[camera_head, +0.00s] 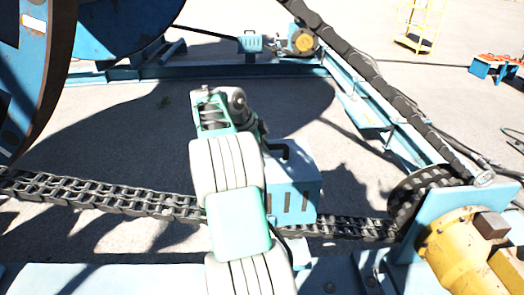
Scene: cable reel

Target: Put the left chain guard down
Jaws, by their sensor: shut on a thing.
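The left chain guard (292,190) is a light blue box with dark slots low on its front and a dark handle (290,149) on top. It looks upright and stands out in front of part of the chain (125,197), just right of my arm. I cannot tell whether its lower edge rests on anything. My gripper (264,135) is largely hidden behind my own white and green arm links, at the handle side of the guard. It is shut on the guard; its fingertips are not clearly visible.
The chain runs left to right to a sprocket (411,196) beside a yellow motor (462,249). A large blue reel (28,70) stands at the left. A blue frame (205,72) crosses behind, with a diagonal beam (385,88) at right. Shaded ground between is clear.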

